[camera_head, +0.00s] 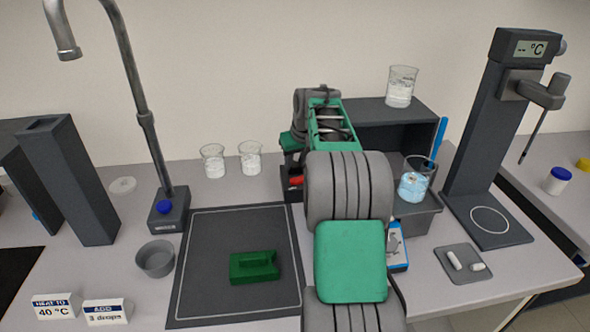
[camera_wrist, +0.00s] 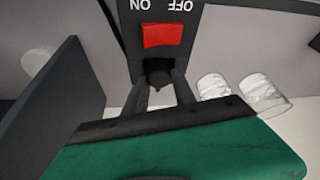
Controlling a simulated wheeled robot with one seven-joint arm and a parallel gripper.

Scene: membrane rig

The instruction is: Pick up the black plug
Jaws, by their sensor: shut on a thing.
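In the wrist view the black plug (camera_wrist: 159,75) is a small dark piece between the tips of my gripper (camera_wrist: 163,88). The two fingers close on it from both sides. It sits right at the lower edge of a dark switch box (camera_wrist: 138,55) with a red rocker switch (camera_wrist: 163,35) and upside-down OFF and ON lettering. I cannot tell whether the plug is in the box or apart from it. In the head view the box (camera_head: 292,196) and its red switch (camera_head: 296,181) show left of my arm. The plug and fingertips are hidden there.
Two beakers (camera_head: 213,161) (camera_head: 250,158) stand left of my arm. A dark shelf (camera_head: 392,112) with a beaker (camera_head: 401,87) stands behind it. A green block (camera_head: 254,267) lies on the dark mat (camera_head: 205,232). A tall stand (camera_head: 478,130) is at right.

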